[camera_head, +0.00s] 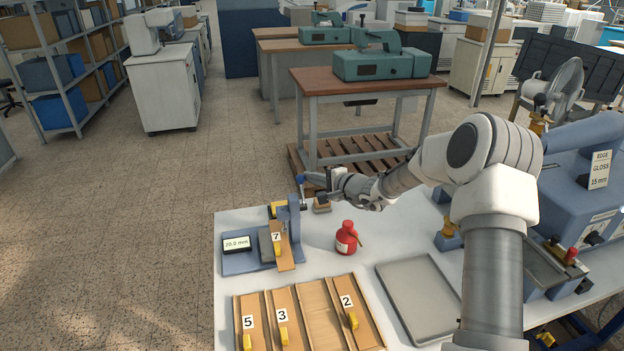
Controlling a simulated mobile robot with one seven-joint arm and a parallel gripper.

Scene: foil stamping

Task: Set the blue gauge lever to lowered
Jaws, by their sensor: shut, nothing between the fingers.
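The blue gauge (243,262) stands at the left end of the white table, with a display reading 20.0 mm. Its lever (302,190) rises at the back right of the gauge's upright, tipped with a blue knob (299,179). The lever looks upright. A wooden piece labelled 7 (285,255) sits in the gauge. My gripper (312,183) is shut and empty, reaching in from the right just beside the lever's top. I cannot tell whether its fingers touch the lever.
A red bottle (347,238) stands right of the gauge. A wooden tray (318,318) with pieces labelled 5, 3 and 2 lies in front. A grey tray (418,298) lies to its right. A blue machine (575,215) fills the table's right end.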

